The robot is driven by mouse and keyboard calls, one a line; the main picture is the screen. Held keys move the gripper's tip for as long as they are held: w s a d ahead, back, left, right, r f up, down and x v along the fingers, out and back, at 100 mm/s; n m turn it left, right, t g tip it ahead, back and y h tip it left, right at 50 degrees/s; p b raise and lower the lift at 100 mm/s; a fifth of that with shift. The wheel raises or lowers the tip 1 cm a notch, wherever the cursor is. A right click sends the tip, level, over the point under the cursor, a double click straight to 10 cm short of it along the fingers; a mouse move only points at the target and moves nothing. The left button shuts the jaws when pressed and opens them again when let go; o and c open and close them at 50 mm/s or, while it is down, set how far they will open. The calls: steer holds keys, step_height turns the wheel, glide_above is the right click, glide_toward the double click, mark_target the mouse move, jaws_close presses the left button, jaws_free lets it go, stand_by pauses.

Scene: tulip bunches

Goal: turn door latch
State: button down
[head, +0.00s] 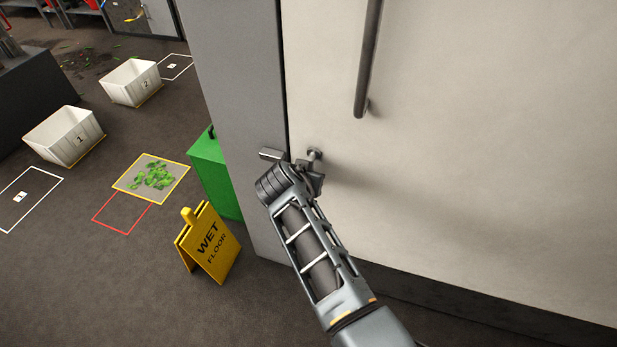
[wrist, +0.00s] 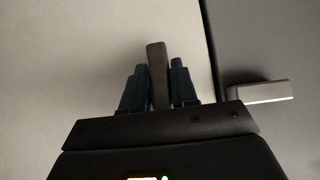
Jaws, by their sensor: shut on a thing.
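The door latch (head: 315,155) is a small metal fitting on the cream door (head: 480,140), close to its left edge. My gripper (head: 308,178) is at the latch in the head view and partly hides it. In the wrist view, the latch's grey bar (wrist: 157,70) stands upright in the picture between the two dark fingers of my gripper (wrist: 157,88), which are shut on it. A metal catch (head: 272,154) sticks out from the grey door frame (head: 235,80); it also shows in the wrist view (wrist: 262,92), to the right of the gripper and apart from the bar.
A long dark pull handle (head: 368,60) is on the door above the latch. A green box (head: 212,175) and a yellow wet-floor sign (head: 210,243) stand left of the frame. White bins (head: 65,137) and marked floor squares (head: 152,178) lie farther left.

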steer(key=c, duration=1)
jaws_free()
steer(key=shift+o, duration=0.2)
steer(key=v, duration=0.7)
steer(key=shift+s+r, duration=0.2)
steer(key=shift+s, duration=0.1)
